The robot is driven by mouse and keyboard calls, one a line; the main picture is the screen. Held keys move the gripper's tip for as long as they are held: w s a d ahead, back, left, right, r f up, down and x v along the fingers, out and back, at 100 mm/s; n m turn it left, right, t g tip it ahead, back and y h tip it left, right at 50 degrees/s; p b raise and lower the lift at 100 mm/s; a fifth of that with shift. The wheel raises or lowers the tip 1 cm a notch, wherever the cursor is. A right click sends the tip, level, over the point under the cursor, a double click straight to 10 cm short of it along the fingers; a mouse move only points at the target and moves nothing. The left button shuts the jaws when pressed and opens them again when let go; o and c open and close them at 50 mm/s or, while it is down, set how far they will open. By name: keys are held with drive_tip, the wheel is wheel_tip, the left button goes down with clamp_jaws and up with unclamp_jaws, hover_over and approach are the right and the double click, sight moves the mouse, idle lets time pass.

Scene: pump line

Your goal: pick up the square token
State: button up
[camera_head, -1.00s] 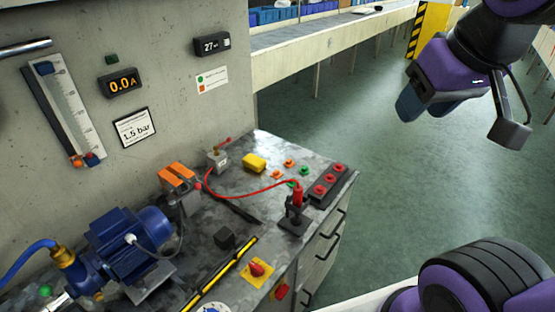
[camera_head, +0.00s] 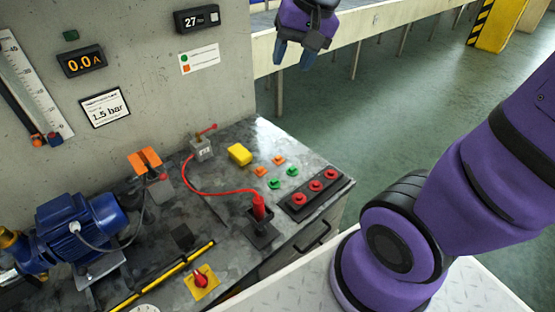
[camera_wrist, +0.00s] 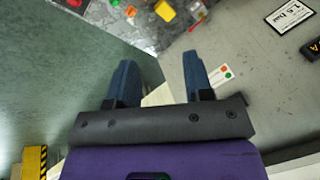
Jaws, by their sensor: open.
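Several small tokens lie on the grey bench top: an orange token (camera_head: 278,159), another orange token (camera_head: 260,171), a green token (camera_head: 292,171) and another green token (camera_head: 274,184). They are too small for me to tell which is square. In the wrist view an orange token (camera_wrist: 130,11) and a green token (camera_wrist: 115,2) show at the top edge. My gripper (camera_head: 295,57) is open and empty, high above and beyond the bench's far edge, apart from the tokens. Its two blue fingers (camera_wrist: 159,72) are spread in the wrist view.
A yellow block (camera_head: 239,154) and a grey box with a red lever (camera_head: 202,150) stand behind the tokens. A red cable (camera_head: 222,192) runs to a red plug (camera_head: 259,206) in front. A strip of red buttons (camera_head: 316,186) is at right. The wall (camera_head: 140,60) rises at left.

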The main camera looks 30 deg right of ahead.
drive_tip(key=w+d+f+m+g, duration=0.1)
drive_tip(key=w+f+m, duration=0.3)
drive_tip(key=w+f, duration=0.45)
drive_tip(key=m+g+h, duration=0.2)
drive_tip(key=m, duration=0.5)
hover_over(279, 156)
wheel_tip(279, 156, down, 25)
drive_tip(key=f, duration=0.4)
drive_tip(key=shift+d+f, duration=0.4)
drive_tip(key=shift+a+f, duration=0.2)
drive_tip(key=shift+f, duration=1.35)
drive_tip(key=shift+a+f, duration=0.15)
drive_tip(key=shift+f, duration=1.4)
drive_tip(key=c, duration=0.5)
